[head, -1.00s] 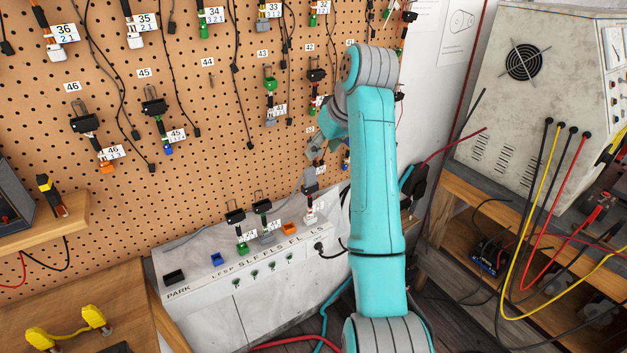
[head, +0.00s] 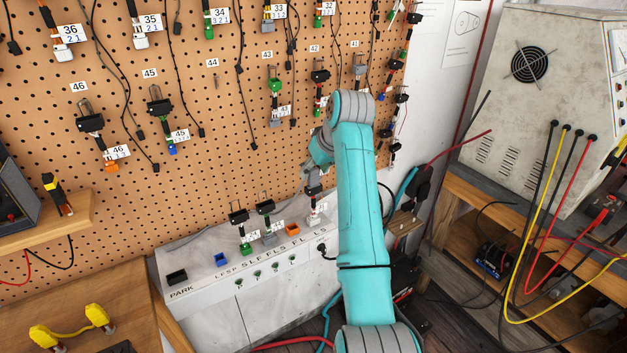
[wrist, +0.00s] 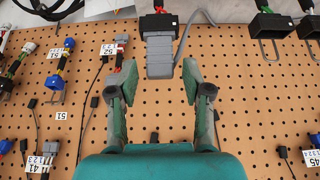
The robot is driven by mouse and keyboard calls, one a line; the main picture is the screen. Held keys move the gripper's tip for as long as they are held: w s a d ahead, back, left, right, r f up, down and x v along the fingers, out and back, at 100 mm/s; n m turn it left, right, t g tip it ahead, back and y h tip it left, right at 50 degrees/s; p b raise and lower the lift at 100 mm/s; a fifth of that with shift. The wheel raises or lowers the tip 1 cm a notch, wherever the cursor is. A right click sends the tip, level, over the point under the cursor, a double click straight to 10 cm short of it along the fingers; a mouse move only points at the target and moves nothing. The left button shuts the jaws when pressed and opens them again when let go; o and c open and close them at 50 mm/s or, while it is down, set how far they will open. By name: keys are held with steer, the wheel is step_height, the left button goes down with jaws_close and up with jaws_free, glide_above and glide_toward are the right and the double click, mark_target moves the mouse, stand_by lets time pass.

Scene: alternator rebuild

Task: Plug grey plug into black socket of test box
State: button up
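The test box (head: 205,290) is a pale box at the foot of the pegboard with a row of coloured sockets. Its black socket (head: 177,277) is at the left end and looks empty. A grey block (wrist: 160,55), perhaps the grey plug, sits on a black body at the box's right end; it shows in the head view (head: 312,174). My gripper (wrist: 160,68) is open, one finger on each side of this block with gaps. In the head view my gripper (head: 311,166) is just above it, partly hidden by my arm. Another small grey plug (head: 269,239) sits mid-row.
Looped black connectors (head: 265,207) stand left of the grey block, with a green plug (head: 246,249) below. The blue socket (head: 221,259) and orange socket (head: 292,230) look empty. Harnesses and cables hang on the pegboard (head: 215,120) behind. Space above the box's left end is clear.

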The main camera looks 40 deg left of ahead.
jaws_close()
steer(key=shift+r, duration=0.15)
steer(key=shift+r, duration=1.15)
steer(key=shift+r, duration=0.35)
steer(key=shift+r, duration=0.45)
